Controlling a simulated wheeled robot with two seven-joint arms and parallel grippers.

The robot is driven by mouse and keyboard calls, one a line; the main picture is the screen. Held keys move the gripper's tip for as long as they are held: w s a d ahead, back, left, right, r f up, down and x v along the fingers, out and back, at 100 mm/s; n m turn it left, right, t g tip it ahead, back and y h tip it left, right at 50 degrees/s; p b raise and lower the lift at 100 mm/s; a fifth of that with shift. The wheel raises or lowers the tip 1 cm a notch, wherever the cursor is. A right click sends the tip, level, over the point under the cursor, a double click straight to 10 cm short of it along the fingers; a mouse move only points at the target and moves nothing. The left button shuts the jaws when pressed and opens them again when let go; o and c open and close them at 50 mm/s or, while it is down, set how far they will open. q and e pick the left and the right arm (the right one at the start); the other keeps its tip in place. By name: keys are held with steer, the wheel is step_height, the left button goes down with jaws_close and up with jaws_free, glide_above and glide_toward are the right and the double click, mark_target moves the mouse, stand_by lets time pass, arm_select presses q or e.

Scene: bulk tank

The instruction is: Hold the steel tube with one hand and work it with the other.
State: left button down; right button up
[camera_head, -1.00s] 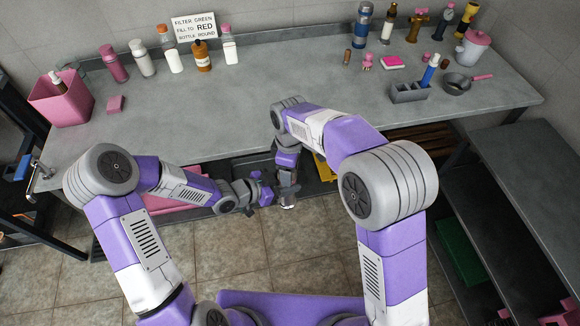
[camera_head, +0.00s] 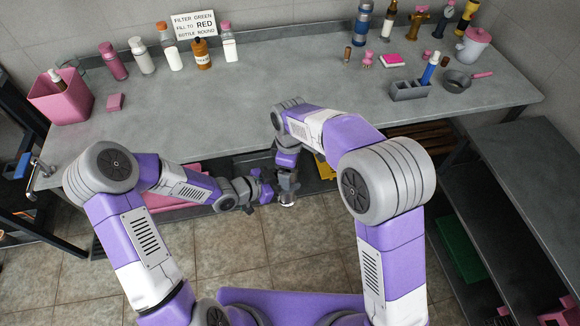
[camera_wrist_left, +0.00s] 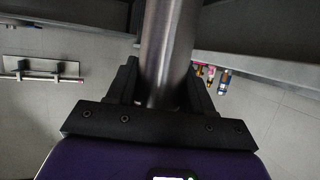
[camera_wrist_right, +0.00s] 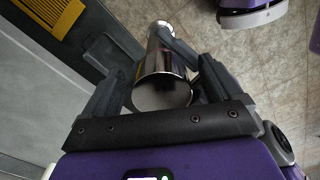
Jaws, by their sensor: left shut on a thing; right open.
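The steel tube shows large and shiny between the fingers of my left gripper (camera_wrist_left: 160,85) in the left wrist view (camera_wrist_left: 168,45). That gripper is shut on it. In the right wrist view the steel tube (camera_wrist_right: 165,75) lies between the spread fingers of my right gripper (camera_wrist_right: 157,68), its round near end facing the camera. My right gripper is open around it. In the head view my left gripper (camera_head: 264,188) and right gripper (camera_head: 285,185) meet in front of the bench edge, and a bright end of the tube (camera_head: 287,204) shows just below them.
The grey bench (camera_head: 270,90) stands behind the grippers, its middle clear. Several bottles, a pink bin (camera_head: 62,98), a grey block holder (camera_head: 410,91) and a pan (camera_head: 457,82) stand on it. A lower dark table (camera_head: 520,165) is at right. Tiled floor lies below.

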steer(key=shift+r, duration=0.1)
steer(key=shift+r, duration=2.2)
steer(key=shift+c, duration=0.2)
steer(key=shift+c, duration=0.6)
steer(key=n, duration=0.3)
steer(key=shift+a+r, duration=0.15)
steer(key=shift+r, duration=0.1)
steer(key=n, duration=0.4)
steer(key=shift+a+r, duration=0.15)
steer(key=shift+r, duration=0.25)
steer(key=n, duration=0.3)
steer(key=shift+w+a+r+n, duration=0.1)
steer(key=shift+r+n, duration=0.3)
steer(key=n, duration=0.2)
steer(key=r+n, duration=0.1)
steer(key=shift+n, duration=0.4)
